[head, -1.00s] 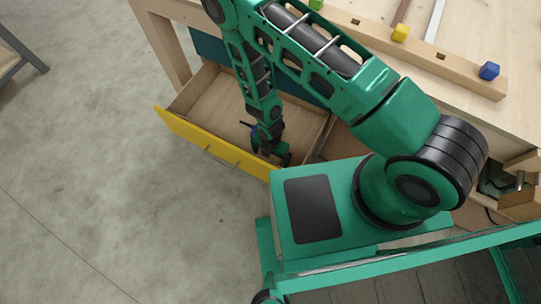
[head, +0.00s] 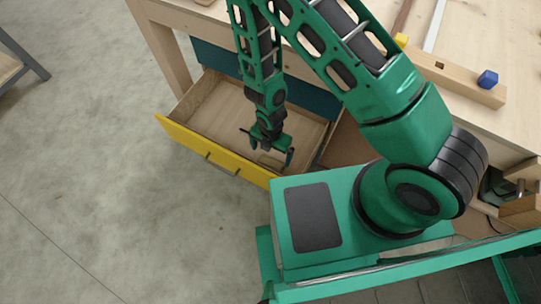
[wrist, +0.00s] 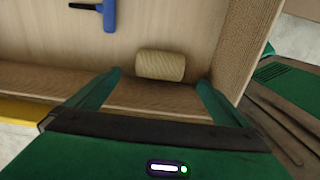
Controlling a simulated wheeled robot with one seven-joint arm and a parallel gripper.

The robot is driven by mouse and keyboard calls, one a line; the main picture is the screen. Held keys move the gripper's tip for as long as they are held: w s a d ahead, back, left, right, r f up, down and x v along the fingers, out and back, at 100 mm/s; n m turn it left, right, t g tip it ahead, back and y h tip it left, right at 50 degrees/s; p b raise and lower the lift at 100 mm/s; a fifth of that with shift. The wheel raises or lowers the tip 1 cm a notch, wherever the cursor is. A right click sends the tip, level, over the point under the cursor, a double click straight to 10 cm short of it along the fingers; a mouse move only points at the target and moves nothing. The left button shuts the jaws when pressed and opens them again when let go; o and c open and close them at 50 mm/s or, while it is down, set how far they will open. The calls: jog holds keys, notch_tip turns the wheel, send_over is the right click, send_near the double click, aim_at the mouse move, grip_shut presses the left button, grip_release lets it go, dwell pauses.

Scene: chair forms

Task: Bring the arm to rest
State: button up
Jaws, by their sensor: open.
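My green arm (head: 325,45) reaches over the open yellow-fronted drawer (head: 235,166). My gripper (head: 267,148) points down over the drawer, with its fingers spread wide. In the wrist view the gripper (wrist: 158,82) is open and nothing is between its fingers. A tan, ribbed cylinder (wrist: 160,66) lies on the drawer floor just beyond the fingertips, apart from them. A tool with a blue handle (wrist: 109,15) lies farther off at the top left of the wrist view. My arm hides part of the drawer in the head view.
A vise-like wooden part (head: 520,205) is at the right. The concrete floor (head: 100,170) at left is clear.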

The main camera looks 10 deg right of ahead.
jog(key=shift+r, duration=0.45)
dwell(0.3)
